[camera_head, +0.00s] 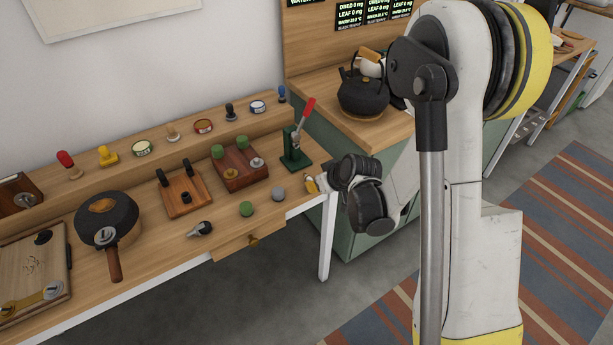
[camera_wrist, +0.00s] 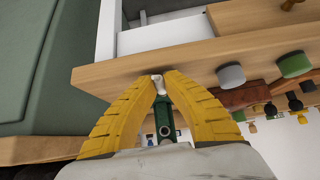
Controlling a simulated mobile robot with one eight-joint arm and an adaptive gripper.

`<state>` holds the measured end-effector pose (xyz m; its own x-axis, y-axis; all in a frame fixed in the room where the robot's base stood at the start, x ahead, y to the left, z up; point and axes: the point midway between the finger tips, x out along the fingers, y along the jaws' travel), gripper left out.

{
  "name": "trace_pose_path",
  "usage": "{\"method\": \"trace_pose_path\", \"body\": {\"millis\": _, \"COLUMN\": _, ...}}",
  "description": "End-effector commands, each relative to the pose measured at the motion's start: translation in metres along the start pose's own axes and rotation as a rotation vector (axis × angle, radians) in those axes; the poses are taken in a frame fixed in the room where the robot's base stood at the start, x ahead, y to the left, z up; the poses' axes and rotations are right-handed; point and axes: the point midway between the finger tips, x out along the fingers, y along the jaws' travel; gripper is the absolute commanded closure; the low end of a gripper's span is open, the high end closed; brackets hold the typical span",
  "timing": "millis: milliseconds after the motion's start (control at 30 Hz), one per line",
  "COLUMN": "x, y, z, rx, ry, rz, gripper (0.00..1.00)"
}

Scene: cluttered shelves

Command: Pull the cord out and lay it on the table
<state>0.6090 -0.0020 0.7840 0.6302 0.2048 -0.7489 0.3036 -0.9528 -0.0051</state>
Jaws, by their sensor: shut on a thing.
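My gripper (camera_head: 313,185) is at the right end of the wooden table (camera_head: 290,203), beside the green clamp with the red lever (camera_head: 296,148). In the wrist view, its yellow fingers (camera_wrist: 160,78) meet at the tips near the table edge (camera_wrist: 110,74). A small pale piece (camera_wrist: 157,81) shows between the fingertips; I take it for the cord, but cannot make out its full shape. The rest of it is hidden by the fingers. The green clamp (camera_wrist: 165,117) shows through the gap between the fingers.
A green knob (camera_head: 246,208) and a grey knob (camera_head: 278,194) stand near the table's front edge. A black kettle (camera_head: 363,95) stands on the counter behind.

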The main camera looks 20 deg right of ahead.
Motion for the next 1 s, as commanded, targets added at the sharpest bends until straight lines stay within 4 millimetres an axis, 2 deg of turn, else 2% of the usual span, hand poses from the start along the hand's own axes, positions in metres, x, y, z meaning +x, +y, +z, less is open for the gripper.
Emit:
{"method": "trace_pose_path", "body": {"millis": 100, "x": 0.000, "y": 0.000, "z": 0.000, "rx": 0.000, "ry": 0.000, "rz": 0.000, "gripper": 1.00}}
{"method": "trace_pose_path", "body": {"millis": 133, "x": 0.000, "y": 0.000, "z": 0.000, "rx": 0.000, "ry": 0.000, "rz": 0.000, "gripper": 0.81}}
{"method": "trace_pose_path", "body": {"millis": 167, "x": 0.000, "y": 0.000, "z": 0.000, "rx": 0.000, "ry": 0.000, "rz": 0.000, "gripper": 0.72}}
{"method": "trace_pose_path", "body": {"millis": 200, "x": 0.000, "y": 0.000, "z": 0.000, "rx": 0.000, "ry": 0.000, "rz": 0.000, "gripper": 0.69}}
{"method": "trace_pose_path", "body": {"millis": 567, "x": -0.005, "y": 0.000, "z": 0.000, "rx": 0.001, "ry": 0.000, "rz": 0.000, "gripper": 0.69}}
{"method": "trace_pose_path", "body": {"millis": 667, "x": -0.017, "y": 0.000, "z": 0.000, "rx": 0.001, "ry": 0.000, "rz": 0.001, "gripper": 0.69}}
{"method": "trace_pose_path", "body": {"millis": 1000, "x": -0.085, "y": 0.000, "z": 0.000, "rx": 0.002, "ry": -0.001, "rz": 0.001, "gripper": 0.69}}
